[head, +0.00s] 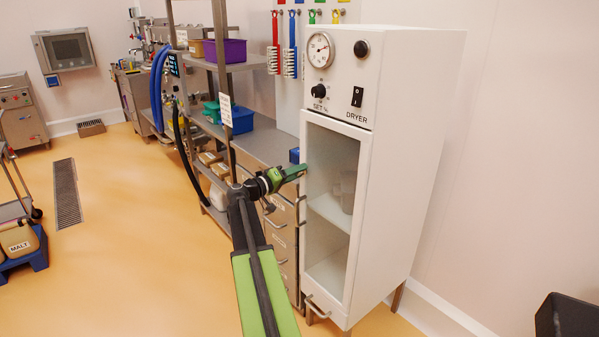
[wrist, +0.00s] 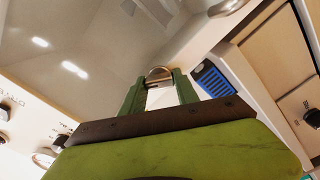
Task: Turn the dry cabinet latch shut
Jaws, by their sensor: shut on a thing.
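The white dry cabinet (head: 345,78), marked DRYER, stands at the right in the head view. Its glass door (head: 330,215) looks closed against the frame.
Steel drawers (head: 284,235) with handles and a shelf rack (head: 222,90) with bins stand close left of the cabinet. A blue box (head: 294,155) sits beside my gripper. Open floor (head: 140,240) lies at the left. A dark object (head: 567,318) is at the lower right.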

